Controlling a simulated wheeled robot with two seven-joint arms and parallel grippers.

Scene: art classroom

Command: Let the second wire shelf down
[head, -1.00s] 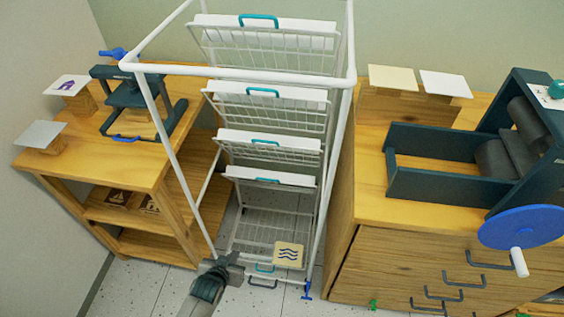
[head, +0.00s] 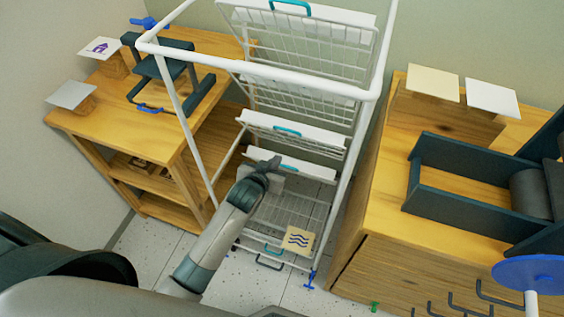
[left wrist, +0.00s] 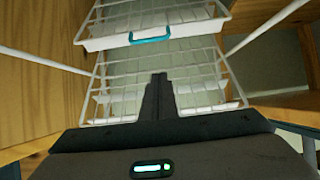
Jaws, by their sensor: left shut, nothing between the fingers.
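The white wire rack (head: 260,68) stands between two wooden units. Several of its wire shelves are tilted up, each with a teal handle. The lowest tilted shelf (head: 312,171) has its handle (head: 289,168) just right of my left gripper (head: 272,164). Below it the bottom wire shelf (head: 278,216) lies down, with a wave-marked card (head: 298,240) near its front. My left gripper is shut and empty at the rack's front. In the left wrist view its fingers (left wrist: 159,82) are together, below a teal handle (left wrist: 151,38) and apart from it. My right gripper is out of view.
A low wooden shelf unit (head: 125,118) with a small dark press (head: 170,75) stands left. A wooden cabinet (head: 385,205) with a dark roller press (head: 430,200) stands right. White rack posts (head: 351,150) flank the shelves. Speckled floor (head: 245,290) lies in front.

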